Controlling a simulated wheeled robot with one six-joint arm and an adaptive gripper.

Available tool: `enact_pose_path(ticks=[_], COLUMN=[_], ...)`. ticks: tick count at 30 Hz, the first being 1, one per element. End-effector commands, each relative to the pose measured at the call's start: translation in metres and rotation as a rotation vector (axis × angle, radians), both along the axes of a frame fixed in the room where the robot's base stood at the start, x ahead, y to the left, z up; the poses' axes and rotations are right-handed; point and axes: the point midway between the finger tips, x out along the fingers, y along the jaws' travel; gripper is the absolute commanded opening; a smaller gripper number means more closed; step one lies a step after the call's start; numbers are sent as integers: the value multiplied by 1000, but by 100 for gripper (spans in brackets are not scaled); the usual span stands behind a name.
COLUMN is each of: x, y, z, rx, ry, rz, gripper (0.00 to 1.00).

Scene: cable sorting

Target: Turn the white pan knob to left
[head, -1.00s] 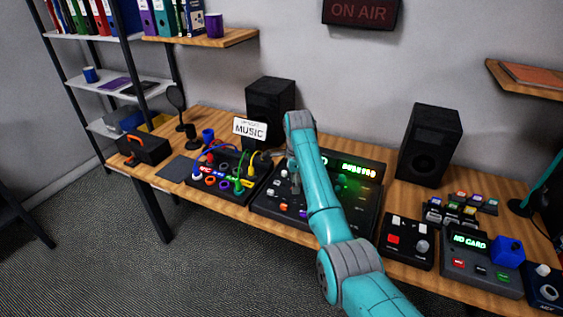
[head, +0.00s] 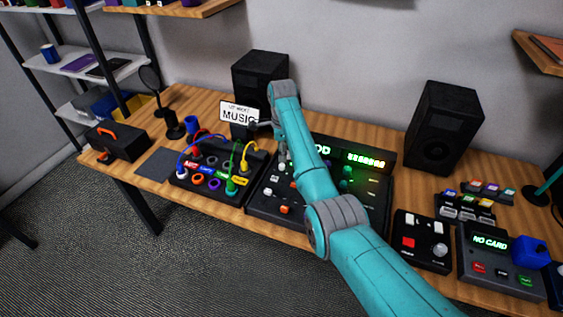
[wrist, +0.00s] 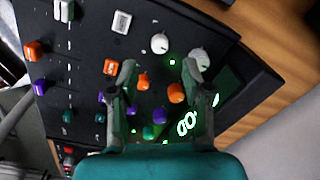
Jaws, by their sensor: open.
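Two white knobs stand on the black mixer panel (wrist: 82,88) in the wrist view: one white knob (wrist: 160,43) just beyond the gap between my fingertips, another white knob (wrist: 200,58) by the right fingertip. I cannot read labels to tell which is pan. My gripper (wrist: 160,72) is open and empty above the panel, its fingers spread over the knob rows. In the head view my arm covers part of the mixer (head: 262,205) and the gripper's contact with the knobs cannot be judged.
Orange knobs (wrist: 176,92), (wrist: 110,67) sit close to my fingers. A patch box with coloured cables (head: 205,170) is left of the mixer. A small black box with a red button (head: 420,243) and a card reader (head: 500,260) are right. Speakers (head: 260,80), (head: 440,128) stand behind.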

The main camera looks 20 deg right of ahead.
Motion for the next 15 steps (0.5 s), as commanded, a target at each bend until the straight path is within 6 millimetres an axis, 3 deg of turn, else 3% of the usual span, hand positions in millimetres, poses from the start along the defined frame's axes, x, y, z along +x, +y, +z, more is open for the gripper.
enact_pose_path(ticks=[6,15], x=[1,3], y=[-1,-1], z=[-38,-63], rx=[0,0], ry=[2,-1], rz=[0,0], gripper=[49,49])
